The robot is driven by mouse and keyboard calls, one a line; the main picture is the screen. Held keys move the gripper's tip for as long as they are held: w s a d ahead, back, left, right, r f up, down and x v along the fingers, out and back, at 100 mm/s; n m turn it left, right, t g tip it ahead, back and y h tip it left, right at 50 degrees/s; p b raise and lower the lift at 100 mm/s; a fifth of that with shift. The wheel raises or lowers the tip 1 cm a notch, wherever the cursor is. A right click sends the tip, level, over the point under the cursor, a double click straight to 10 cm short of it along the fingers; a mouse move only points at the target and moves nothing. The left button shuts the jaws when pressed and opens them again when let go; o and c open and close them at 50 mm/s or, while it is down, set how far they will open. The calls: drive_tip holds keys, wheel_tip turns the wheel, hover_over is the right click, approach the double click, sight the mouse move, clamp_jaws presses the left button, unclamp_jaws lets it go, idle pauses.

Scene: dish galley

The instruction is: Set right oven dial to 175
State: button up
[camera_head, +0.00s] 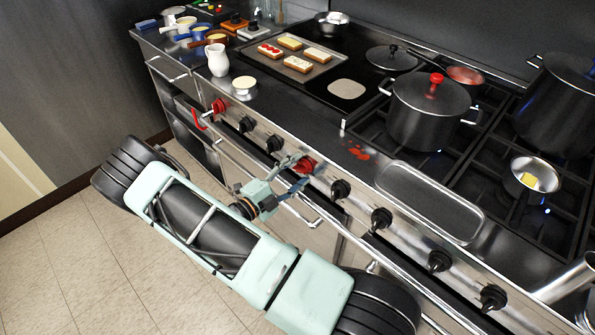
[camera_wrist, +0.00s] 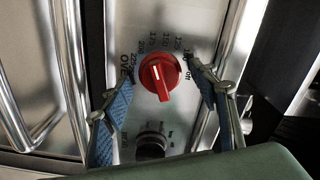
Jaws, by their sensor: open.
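The right oven dial (camera_head: 307,165) is a red knob on the steel front panel. In the wrist view it (camera_wrist: 160,78) shows a raised grip with a white line, tilted up and slightly left, toward the upper numbers. My gripper (camera_head: 293,173) is at the dial. In the wrist view its blue-padded fingers (camera_wrist: 160,76) are open, one on each side of the dial, with gaps showing between them and the knob.
Another red dial (camera_head: 218,105) is farther left on the panel. Black knobs (camera_head: 381,218) line the panel on both sides; one black knob (camera_wrist: 151,142) sits below the red dial in the wrist view. A steel oven handle (camera_head: 300,212) runs below. A pot (camera_head: 430,110) stands on the stove above.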

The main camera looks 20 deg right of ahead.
drive_tip(key=v, duration=1.2)
